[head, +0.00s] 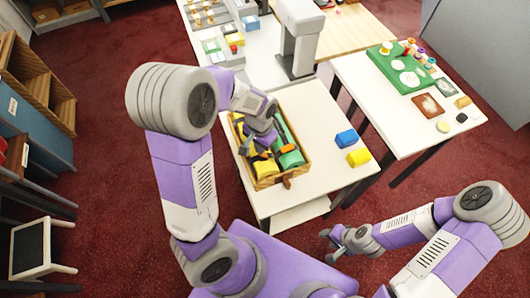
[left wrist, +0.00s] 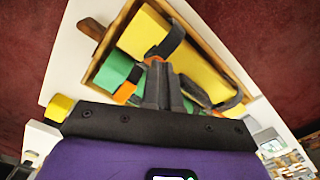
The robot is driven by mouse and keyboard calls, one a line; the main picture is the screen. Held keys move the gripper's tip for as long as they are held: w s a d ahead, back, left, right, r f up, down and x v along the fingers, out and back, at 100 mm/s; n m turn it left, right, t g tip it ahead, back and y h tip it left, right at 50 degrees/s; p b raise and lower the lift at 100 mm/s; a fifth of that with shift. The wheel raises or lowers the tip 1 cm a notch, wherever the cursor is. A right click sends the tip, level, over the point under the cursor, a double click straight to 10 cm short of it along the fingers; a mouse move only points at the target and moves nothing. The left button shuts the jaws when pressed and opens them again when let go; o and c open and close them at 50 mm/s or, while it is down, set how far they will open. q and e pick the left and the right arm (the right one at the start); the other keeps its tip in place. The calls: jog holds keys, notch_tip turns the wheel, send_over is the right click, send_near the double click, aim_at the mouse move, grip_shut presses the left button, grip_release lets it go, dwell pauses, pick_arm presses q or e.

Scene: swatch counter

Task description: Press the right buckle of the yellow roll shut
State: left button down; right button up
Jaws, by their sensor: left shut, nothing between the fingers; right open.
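The yellow roll (left wrist: 190,60) lies in a wooden tray (head: 283,182) beside a green roll (left wrist: 116,70). Two dark straps show on it in the left wrist view: one (left wrist: 170,38) near its upper-left end, one (left wrist: 228,102) toward its lower-right end. Orange buckle parts (left wrist: 197,103) show near the straps; I cannot tell whether either is closed. My left gripper (head: 246,147) is shut and empty over the tray. Its fingertips (left wrist: 158,64) are close to the upper-left strap's end and hide part of it; contact is unclear. My right gripper (head: 329,244) is open, off the table's front edge.
A blue block (head: 346,138) and a yellow block (head: 358,157) lie on the white table (head: 322,118) right of the tray. A side table at right holds a green board (head: 398,66) and small items. A grey post (head: 300,45) stands behind the tray.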

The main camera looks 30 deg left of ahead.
pick_arm(q)
jog(key=shift+s+a+f+b, duration=0.1)
jog(key=shift+f+b, duration=0.5)
jog(key=shift+f, duration=0.15)
jog(key=shift+s+a+f+b, duration=0.1)
jog(key=shift+f+b, duration=0.45)
jog(key=shift+f, duration=0.15)
jog(key=shift+r, duration=0.1)
notch_tip(320, 180, up, 8)
jog(key=p, duration=0.7)
dwell(0.5)
